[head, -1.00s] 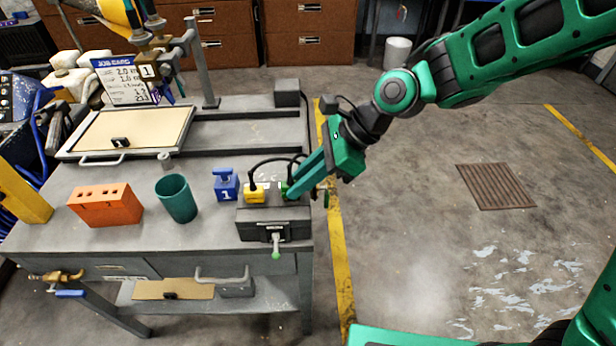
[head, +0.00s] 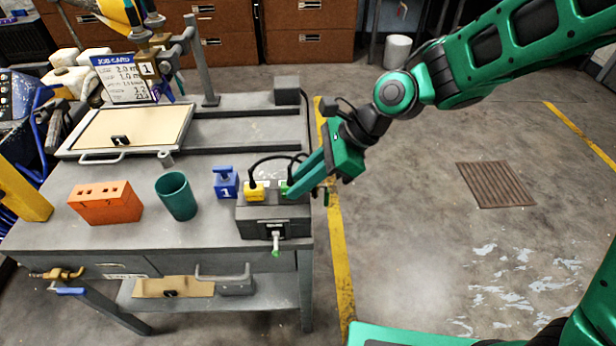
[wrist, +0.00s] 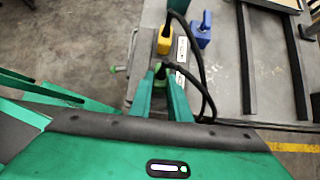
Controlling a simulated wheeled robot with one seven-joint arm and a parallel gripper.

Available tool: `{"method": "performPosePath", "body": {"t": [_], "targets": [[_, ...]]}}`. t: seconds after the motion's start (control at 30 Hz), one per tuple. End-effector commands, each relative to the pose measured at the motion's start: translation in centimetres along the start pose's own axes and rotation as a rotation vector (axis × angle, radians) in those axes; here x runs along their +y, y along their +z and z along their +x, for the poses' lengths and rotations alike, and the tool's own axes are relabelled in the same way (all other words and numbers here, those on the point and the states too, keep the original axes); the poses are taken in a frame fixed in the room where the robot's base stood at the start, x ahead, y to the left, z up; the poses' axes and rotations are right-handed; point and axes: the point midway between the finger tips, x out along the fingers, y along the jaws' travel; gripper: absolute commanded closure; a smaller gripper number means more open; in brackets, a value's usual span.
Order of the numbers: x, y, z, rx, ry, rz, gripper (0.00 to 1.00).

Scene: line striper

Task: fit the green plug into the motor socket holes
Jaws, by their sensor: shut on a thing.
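The green plug (head: 285,187) is between the fingers of my gripper (head: 290,190), at the right part of the dark socket box top. In the wrist view the green plug (wrist: 160,71) shows between my gripper's two fingers (wrist: 160,88), with a black cable running from it. The dark socket box (head: 262,228) stands at the bench's right front corner. A yellow plug (head: 254,192) sits upright on the box, left of the green plug, and also shows in the wrist view (wrist: 166,38). The holes under the green plug are hidden, so I cannot tell how deep it sits.
A teal cup (head: 177,196) and an orange block with holes (head: 106,203) stand further left. A lever with a green tip (head: 275,245) sticks out of the box's front.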

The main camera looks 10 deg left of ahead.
Motion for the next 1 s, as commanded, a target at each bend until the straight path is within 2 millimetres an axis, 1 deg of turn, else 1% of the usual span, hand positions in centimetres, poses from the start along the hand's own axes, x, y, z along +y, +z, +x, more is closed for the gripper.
{"method": "performPosePath", "body": {"t": [0.23,0.27,0.3,0.33,0.37,0.57,0.6,0.63,0.9,1.0], "targets": [[0.01,-0.39,0.42,0.000,0.000,0.000,1.00],[0.01,-0.40,0.44,0.000,0.000,0.000,0.81],[0.01,-0.38,0.43,0.000,0.000,0.000,0.72],[0.01,-0.38,0.43,0.000,0.000,0.000,0.64],[0.01,-0.38,0.43,0.000,0.000,0.000,0.62],[0.01,-0.35,0.42,0.000,0.000,0.000,0.62],[0.01,-0.36,0.42,0.000,0.000,0.000,0.52],[0.01,-0.36,0.42,0.000,0.000,0.000,0.49],[0.00,-0.35,0.39,0.000,0.000,0.000,0.49],[-0.04,-0.34,0.08,0.000,-0.001,0.000,0.49]]}}
